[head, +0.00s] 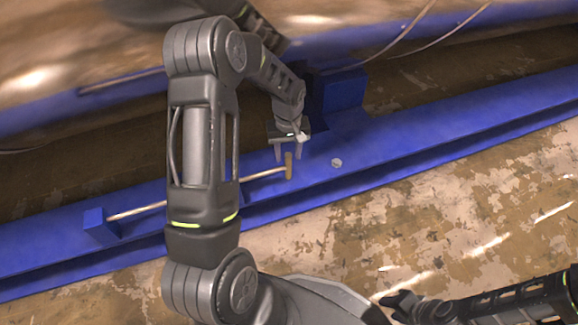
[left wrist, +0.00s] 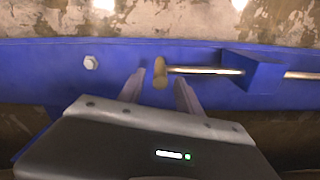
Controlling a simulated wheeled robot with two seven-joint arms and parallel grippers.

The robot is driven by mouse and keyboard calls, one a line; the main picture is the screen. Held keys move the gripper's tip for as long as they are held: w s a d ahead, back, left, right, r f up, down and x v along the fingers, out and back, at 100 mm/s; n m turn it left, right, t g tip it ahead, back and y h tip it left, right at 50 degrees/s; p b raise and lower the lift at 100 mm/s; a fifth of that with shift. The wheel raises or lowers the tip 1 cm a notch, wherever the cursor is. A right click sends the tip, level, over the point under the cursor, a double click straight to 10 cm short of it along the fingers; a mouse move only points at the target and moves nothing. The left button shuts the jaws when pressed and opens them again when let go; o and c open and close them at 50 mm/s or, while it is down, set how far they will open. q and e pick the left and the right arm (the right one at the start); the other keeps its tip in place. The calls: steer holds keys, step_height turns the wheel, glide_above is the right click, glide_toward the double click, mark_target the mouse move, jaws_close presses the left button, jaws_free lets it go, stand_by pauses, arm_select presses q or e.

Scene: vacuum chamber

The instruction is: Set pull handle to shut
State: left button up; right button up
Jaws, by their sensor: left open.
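The pull handle is a thin metal rod with a tan crossbar end (head: 289,166), lying along a blue beam (head: 380,152). In the head view the rod (head: 137,210) runs left behind my left arm to a small blue block (head: 98,226). My left gripper (head: 288,154) is open at the crossbar end. In the left wrist view the crossbar (left wrist: 160,73) shows between the open fingertips (left wrist: 161,78), with no clear contact. There the rod (left wrist: 205,71) passes through a blue block (left wrist: 252,72). My right gripper (head: 398,303) is low at the right, apart from the handle.
A bolt head (head: 337,162) sits on the beam right of the crossbar. A taller blue block (head: 343,92) stands behind my left gripper. Patchy brown and beige wall (head: 420,215) lies below the beam. Cables (head: 408,40) hang at the top.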

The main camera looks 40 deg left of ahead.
mark_target(288, 167)
arm_select(q)
step_height(288, 167, down, 7)
steer(key=shift+f+b, duration=0.1)
steer(key=shift+b, duration=1.15)
jaws_close()
stand_by(0.4)
steer(key=shift+s, duration=0.1)
